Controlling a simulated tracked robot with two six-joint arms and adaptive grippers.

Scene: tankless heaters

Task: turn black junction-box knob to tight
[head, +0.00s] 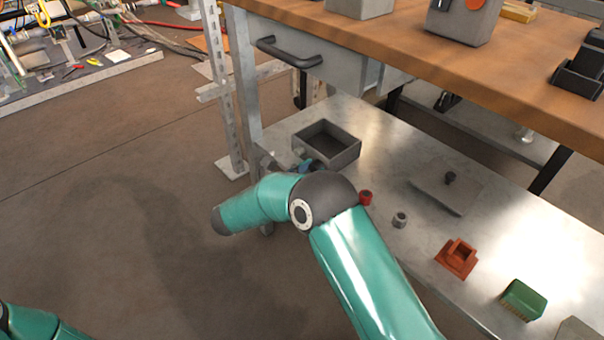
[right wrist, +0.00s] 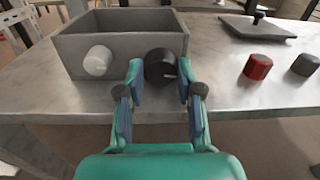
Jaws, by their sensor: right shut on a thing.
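The junction box (head: 338,148) is a grey open-topped box on the metal lower shelf. In the right wrist view its front wall (right wrist: 122,50) carries a white knob on the left and the black knob (right wrist: 160,66) on the right. The black knob has a light mark on its face, pointing to the right. My right gripper (right wrist: 161,82) has its fingers on both sides of the black knob and is shut on it. In the head view my right arm hides most of that gripper and the knob. My left arm shows only at the lower left corner; its gripper is out of view.
A red knob (right wrist: 258,66) and a grey knob (right wrist: 305,64) stand on the shelf to the right. A flat lid (head: 446,186) with a black handle lies behind them. An orange part (head: 457,257) and a green brush-like block (head: 523,299) lie farther right. The wooden bench top (head: 420,50) overhangs the shelf.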

